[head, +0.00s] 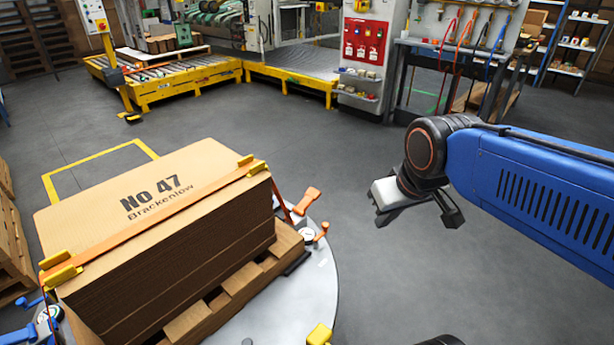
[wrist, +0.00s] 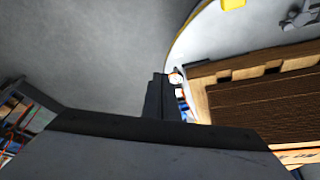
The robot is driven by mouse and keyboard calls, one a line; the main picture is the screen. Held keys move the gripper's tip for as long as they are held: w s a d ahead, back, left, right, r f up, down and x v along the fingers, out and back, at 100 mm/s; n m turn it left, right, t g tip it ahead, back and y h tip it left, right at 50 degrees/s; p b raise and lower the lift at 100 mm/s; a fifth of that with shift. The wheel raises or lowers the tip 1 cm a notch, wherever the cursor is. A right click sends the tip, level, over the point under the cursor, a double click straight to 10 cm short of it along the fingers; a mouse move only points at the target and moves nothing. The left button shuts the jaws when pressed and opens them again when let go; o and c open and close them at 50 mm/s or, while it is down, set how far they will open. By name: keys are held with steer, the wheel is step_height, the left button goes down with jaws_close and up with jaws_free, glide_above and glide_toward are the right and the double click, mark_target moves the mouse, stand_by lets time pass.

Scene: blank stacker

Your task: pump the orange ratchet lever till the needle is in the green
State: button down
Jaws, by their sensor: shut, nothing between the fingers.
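The orange ratchet lever (head: 307,201) stands tilted up at the right side of the strapped cardboard stack (head: 150,215). A smaller orange knob (head: 322,232) is just below it. A round white gauge (head: 306,236) sits by the lever's base; its needle and green zone are too small to read. My gripper (wrist: 160,97) is shut and empty. In the head view its grey hand (head: 398,192) is right of the lever, clearly apart from it. In the wrist view a small orange and white part shows beside the fingertips, partly hidden.
An orange strap (head: 150,219) with yellow corner pieces crosses the stack. The stack rests on a wooden pallet (head: 232,290) on a round grey turntable (head: 318,285). Another gauge (head: 50,314) with blue handles is at the left. Floor right of the turntable is clear.

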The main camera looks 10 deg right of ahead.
steer(key=w+a+f+n, duration=0.1)
steer(key=w+a, duration=0.1)
steer(key=w, duration=0.8)
steer(key=w+a+f+n, duration=0.1)
steer(key=w+a+n, duration=0.1)
steer(key=w, duration=0.9)
steer(key=w+a+f+n, duration=0.2)
steer(key=w, duration=0.9)
steer(key=shift+a+g, duration=0.3)
steer(key=shift+g, duration=0.1)
steer(key=shift+w+f, duration=0.1)
glide_above(312, 191)
steer(key=s, duration=0.2)
steer(key=f, duration=1.1)
steer(key=shift+a+f, duration=0.2)
steer(key=shift+w+d+f, duration=0.15)
steer(key=shift+f, duration=0.3)
steer(key=shift+w+d+f, duration=0.1)
steer(key=shift+d+f, duration=0.05)
steer(key=shift+f, duration=0.25)
steer(key=shift+d+y, duration=0.1)
steer(key=shift+y, duration=0.2)
